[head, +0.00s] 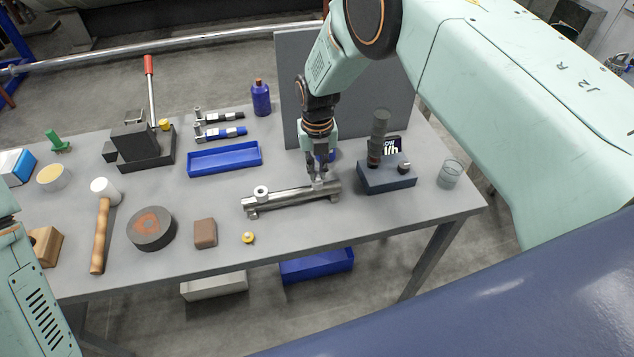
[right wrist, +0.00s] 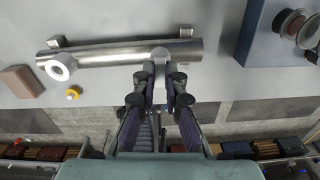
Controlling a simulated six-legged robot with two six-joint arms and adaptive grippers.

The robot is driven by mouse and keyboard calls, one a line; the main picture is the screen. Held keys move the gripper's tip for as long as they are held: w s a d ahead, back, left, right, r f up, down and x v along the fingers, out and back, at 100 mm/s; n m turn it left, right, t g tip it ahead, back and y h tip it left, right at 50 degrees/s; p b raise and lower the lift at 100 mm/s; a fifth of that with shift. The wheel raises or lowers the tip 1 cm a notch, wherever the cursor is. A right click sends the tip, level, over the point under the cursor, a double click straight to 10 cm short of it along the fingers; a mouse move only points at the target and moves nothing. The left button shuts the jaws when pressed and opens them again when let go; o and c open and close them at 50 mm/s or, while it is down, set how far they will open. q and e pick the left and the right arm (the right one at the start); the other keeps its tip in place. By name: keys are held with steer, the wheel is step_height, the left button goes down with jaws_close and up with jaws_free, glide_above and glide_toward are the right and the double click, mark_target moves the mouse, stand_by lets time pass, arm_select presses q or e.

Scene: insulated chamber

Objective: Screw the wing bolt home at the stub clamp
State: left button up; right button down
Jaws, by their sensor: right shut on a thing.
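A silver metal tube (head: 285,200) lies on the grey table, with a white-grey ring (head: 261,192) near its left end. My right gripper (head: 318,180) is over the tube's right part. In the right wrist view the same tube (right wrist: 110,56) runs across the top, and a short round stub (right wrist: 160,54) sits on it. My right gripper (right wrist: 160,88) is shut on a pale grey piece at this stub, likely the wing bolt; the fingers hide most of it. Its thread and seating cannot be seen. My left gripper is out of view.
A dark block with a ribbed post (head: 387,177) stands right of the tube, and a glass (head: 450,173) beyond it. A blue tray (head: 225,159) lies behind. A brown block (head: 205,233) and small yellow piece (head: 248,238) lie in front. A grey panel (head: 292,85) stands behind my arm.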

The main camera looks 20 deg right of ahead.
mark_target(317, 174)
steer(key=c, duration=1.6)
jaws_free()
steer(key=shift+r, duration=0.1)
step_height(317, 174, up, 5)
steer(key=p, duration=0.3)
steer(key=shift+p, duration=0.4)
steer(key=shift+r, duration=0.95)
